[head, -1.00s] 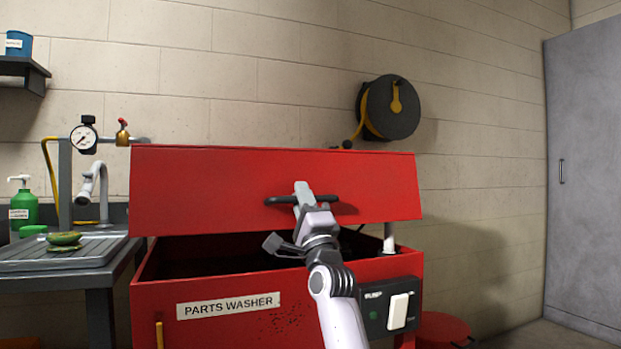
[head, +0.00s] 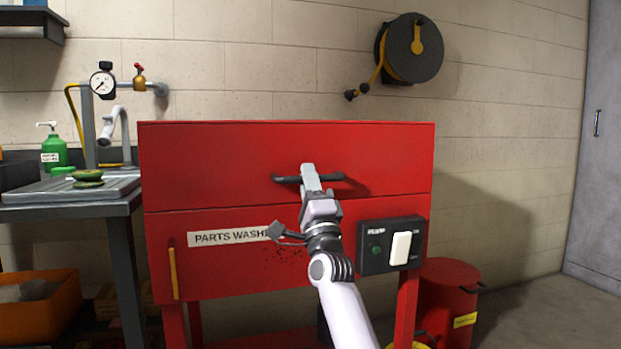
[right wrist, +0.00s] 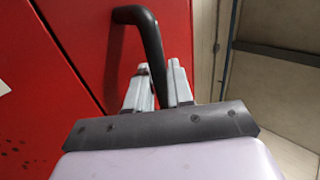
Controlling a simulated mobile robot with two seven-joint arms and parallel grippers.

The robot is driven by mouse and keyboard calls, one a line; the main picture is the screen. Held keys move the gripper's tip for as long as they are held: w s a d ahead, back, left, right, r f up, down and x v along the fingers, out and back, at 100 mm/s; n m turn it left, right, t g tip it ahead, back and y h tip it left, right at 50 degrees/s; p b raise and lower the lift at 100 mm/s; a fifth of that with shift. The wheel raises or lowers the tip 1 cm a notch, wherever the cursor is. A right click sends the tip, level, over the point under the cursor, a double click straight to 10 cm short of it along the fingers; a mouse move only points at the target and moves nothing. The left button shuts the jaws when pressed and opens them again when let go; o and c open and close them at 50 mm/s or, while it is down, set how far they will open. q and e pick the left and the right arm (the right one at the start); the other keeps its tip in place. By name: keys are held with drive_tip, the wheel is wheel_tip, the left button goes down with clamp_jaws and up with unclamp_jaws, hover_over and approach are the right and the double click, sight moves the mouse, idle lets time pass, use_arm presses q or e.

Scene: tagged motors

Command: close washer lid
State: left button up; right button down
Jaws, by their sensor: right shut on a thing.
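The red parts washer (head: 215,265) stands against the wall in the head view. Its red lid (head: 220,165) is down, and its lower edge meets the body along a thin seam with no gap showing. A dark bar handle (head: 333,177) is on the lid's front. My right gripper (head: 309,180) is at the middle of this handle, shut on it. In the right wrist view the handle (right wrist: 150,40) runs down between the two fingers of my right gripper (right wrist: 160,88). My left gripper is not in view.
A sink bench (head: 60,210) with a green bottle (head: 54,152) stands on the left. A pump switch box (head: 390,245) is on the washer's front. A red can (head: 449,300) stands to the right. A hose reel (head: 410,48) hangs on the wall. Floor at the far right is clear.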

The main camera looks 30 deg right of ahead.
drive_tip(key=shift+w+f, duration=0.1)
drive_tip(key=shift+f, duration=0.35)
drive_tip(key=c, duration=1.2)
unclamp_jaws()
drive_tip(key=shift+r, duration=0.1)
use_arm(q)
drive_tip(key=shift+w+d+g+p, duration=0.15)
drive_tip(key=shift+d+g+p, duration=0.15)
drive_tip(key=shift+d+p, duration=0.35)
use_arm(e)
drive_tip(key=v, duration=0.7)
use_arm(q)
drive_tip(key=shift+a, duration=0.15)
